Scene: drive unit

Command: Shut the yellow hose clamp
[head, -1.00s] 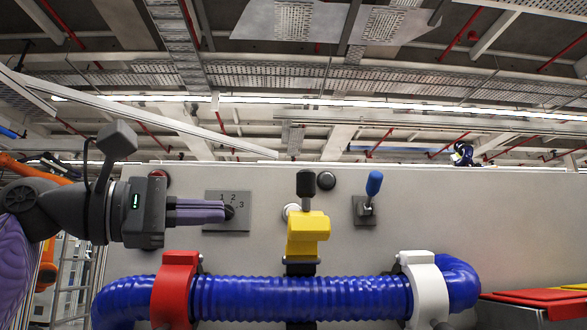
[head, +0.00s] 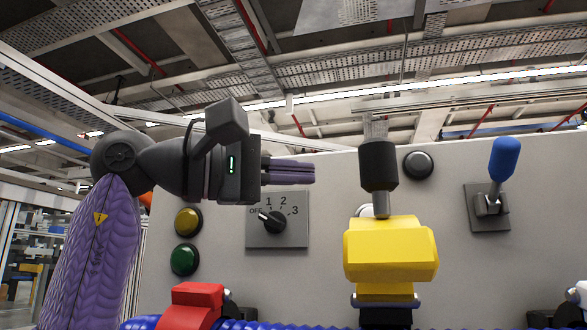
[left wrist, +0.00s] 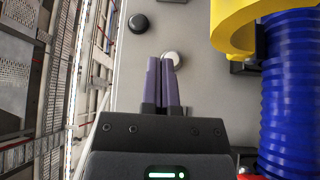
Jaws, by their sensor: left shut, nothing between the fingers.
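The yellow hose clamp (head: 390,250) stands raised above the blue hose (head: 260,325), with a black handle (head: 378,165) sticking up from it. Its curved yellow part also shows at the upper right of the left wrist view (left wrist: 238,25), beside the blue hose there (left wrist: 290,95). My left gripper (head: 312,172) is shut and empty, to the left of the handle and above the rotary switch. In the left wrist view its fingers (left wrist: 164,62) point at a white button (left wrist: 174,57). The clamp's lower part is cut off in the head view. My right gripper is not in view.
A red clamp (head: 197,300) sits on the hose at the left. The grey panel carries a rotary switch (head: 270,220), a yellow button (head: 188,221), a green button (head: 185,260), a black button (head: 418,165) and a blue-handled lever (head: 504,160). Space above the panel is free.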

